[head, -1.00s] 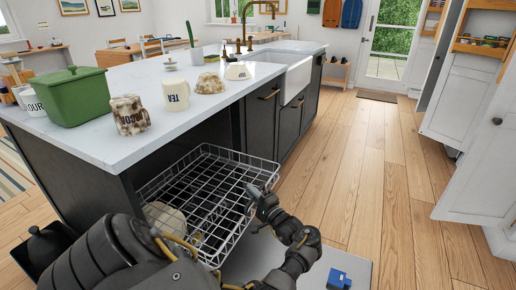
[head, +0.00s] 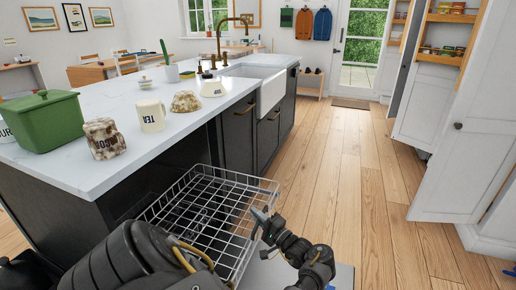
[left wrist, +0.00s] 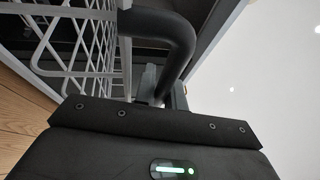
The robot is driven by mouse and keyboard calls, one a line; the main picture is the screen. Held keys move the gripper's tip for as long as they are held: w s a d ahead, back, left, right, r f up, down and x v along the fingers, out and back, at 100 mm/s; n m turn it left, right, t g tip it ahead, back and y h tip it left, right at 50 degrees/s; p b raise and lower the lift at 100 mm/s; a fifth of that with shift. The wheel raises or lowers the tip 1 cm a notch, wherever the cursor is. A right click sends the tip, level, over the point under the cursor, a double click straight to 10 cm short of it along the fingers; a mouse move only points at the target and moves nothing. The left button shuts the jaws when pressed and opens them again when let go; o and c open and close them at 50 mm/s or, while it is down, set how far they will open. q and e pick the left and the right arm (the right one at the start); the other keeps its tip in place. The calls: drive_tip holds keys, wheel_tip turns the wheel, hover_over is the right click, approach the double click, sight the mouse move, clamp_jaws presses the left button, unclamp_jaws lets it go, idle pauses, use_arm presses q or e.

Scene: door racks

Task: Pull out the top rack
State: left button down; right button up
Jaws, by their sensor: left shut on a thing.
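The top rack (head: 205,205) is a light grey wire basket. It stands out from the dark opening in the kitchen island, below the white worktop. In the left wrist view, the rack's wire mesh (left wrist: 70,38) fills the upper left, close to the gripper. A thick dark curved bar (left wrist: 178,45) shows there beside the mesh. My left arm hides the rack's near-left part. My right gripper is not in view.
The wooden floor (head: 345,200) is clear to the right of the rack. White cabinets (head: 440,165) stand at the far right.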

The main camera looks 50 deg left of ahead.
use_arm(q)
drive_tip(key=shift+s+f, duration=0.1)
drive_tip(key=c, duration=1.5)
unclamp_jaws()
drive_tip(key=v, duration=0.8)
drive_tip(key=shift+d+b, duration=0.1)
drive_tip(key=shift+b, duration=0.3)
drive_tip(key=p+x, duration=0.1)
drive_tip(key=x, duration=0.6)
drive_tip(key=shift+a, duration=0.75)
